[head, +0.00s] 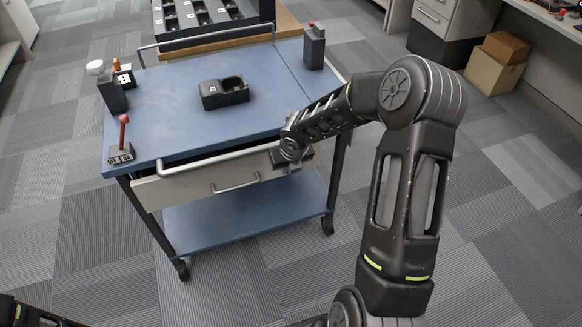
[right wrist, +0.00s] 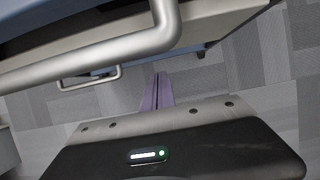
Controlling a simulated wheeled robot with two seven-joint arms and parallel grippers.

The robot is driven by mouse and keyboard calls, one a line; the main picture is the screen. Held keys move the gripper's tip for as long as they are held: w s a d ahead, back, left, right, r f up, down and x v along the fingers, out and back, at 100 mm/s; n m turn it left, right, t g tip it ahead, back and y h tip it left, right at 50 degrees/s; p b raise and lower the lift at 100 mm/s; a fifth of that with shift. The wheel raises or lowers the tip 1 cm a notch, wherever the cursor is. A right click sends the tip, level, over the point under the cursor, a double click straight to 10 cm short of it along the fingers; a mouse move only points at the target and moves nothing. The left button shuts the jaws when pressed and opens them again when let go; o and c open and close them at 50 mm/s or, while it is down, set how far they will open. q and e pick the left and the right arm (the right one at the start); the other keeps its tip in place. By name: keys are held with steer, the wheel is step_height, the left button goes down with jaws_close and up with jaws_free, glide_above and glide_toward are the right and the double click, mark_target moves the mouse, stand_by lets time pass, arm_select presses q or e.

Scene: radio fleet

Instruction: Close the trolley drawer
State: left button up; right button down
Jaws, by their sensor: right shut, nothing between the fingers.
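The trolley (head: 165,115) has a blue top and a blue lower shelf. Its beige drawer (head: 185,190) is under the near edge, with a thin bar handle (head: 235,187). A dark gap shows between the top and the drawer front, so the drawer stands somewhat out. My right gripper (head: 293,162) is at the right end of the drawer front; contact is unclear. In the right wrist view its narrow fingers (right wrist: 158,90) are together and empty, below the beige drawer front (right wrist: 222,32) and beside the drawer handle (right wrist: 92,79). My left gripper is out of view.
A grey push rail (head: 205,158) runs above the drawer front, close to my right gripper. A black charger (head: 224,92), a radio (head: 314,47) and several small items stand on the trolley top. Cardboard boxes (head: 492,73) lie at right. Carpet in front is clear.

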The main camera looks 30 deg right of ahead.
arm_select(q)
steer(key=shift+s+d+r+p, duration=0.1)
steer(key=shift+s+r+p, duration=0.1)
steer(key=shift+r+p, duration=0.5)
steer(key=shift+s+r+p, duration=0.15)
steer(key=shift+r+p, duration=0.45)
steer(key=shift+p, duration=0.1)
arm_select(e)
steer(key=v, duration=1)
steer(key=shift+s+a, duration=0.15)
steer(key=shift+s, duration=0.2)
